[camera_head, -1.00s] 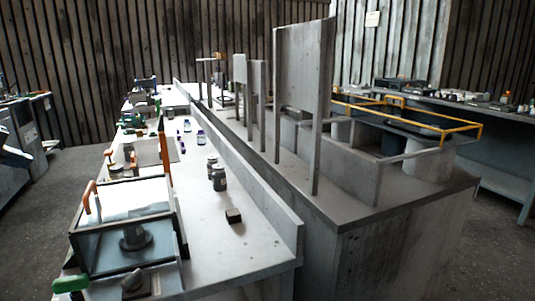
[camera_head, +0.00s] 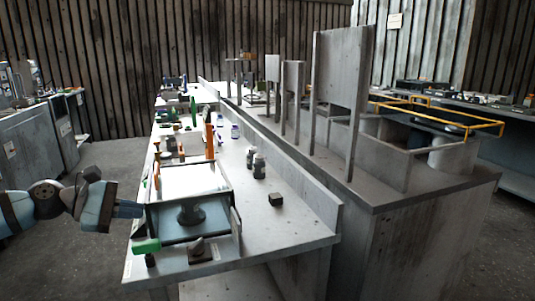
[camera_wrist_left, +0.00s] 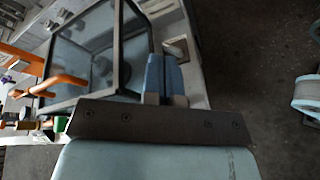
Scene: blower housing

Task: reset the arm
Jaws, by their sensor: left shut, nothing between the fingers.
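My left gripper (camera_head: 138,210) comes in from the left and is shut and empty. Its blue fingers also show close together in the left wrist view (camera_wrist_left: 164,76). The fingertips are at the left side of the glass-sided blower housing (camera_head: 152,228), which stands at the near end of the bench; I cannot tell whether they touch it. A dark round pedestal (camera_head: 192,216) is inside the housing. In the left wrist view the housing's dark frame (camera_wrist_left: 117,45) is beside the fingers, to their left. My right gripper is not in view.
The white bench (camera_head: 290,222) holds grey jars (camera_head: 258,168) and a small black block (camera_head: 276,199). A green-handled part (camera_head: 146,245) and a dark knob (camera_head: 199,250) sit at the near edge. A concrete counter with upright panels (camera_head: 343,65) stands to the right. Floor at left is open.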

